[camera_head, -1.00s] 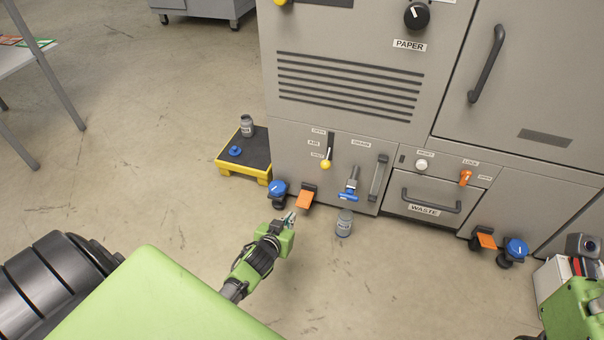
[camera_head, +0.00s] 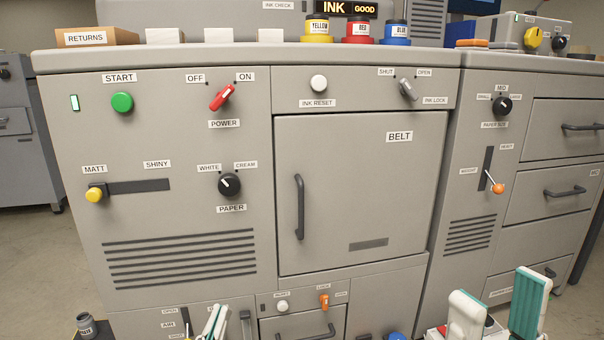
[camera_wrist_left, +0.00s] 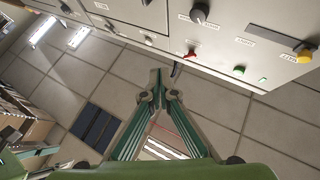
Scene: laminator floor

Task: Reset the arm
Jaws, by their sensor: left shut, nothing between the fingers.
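My left gripper (camera_head: 216,312) shows at the bottom of the head view, in front of the lower part of the grey machine (camera_head: 190,278). Its white and green fingers are together with nothing between them. In the left wrist view, the fingers of the left gripper (camera_wrist_left: 161,82) close to a point, with the machine's front panel (camera_wrist_left: 235,50) beyond and the floor around. My right gripper (camera_head: 495,292) is at the bottom right of the head view, its two teal-padded fingers standing well apart. Most of both arms is outside the head view.
The machine front carries a green start button (camera_head: 122,102), a red power switch (camera_head: 222,97), a yellow slider knob (camera_head: 94,195) and the belt door handle (camera_head: 299,207). Ink jars (camera_head: 361,30) stand on top.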

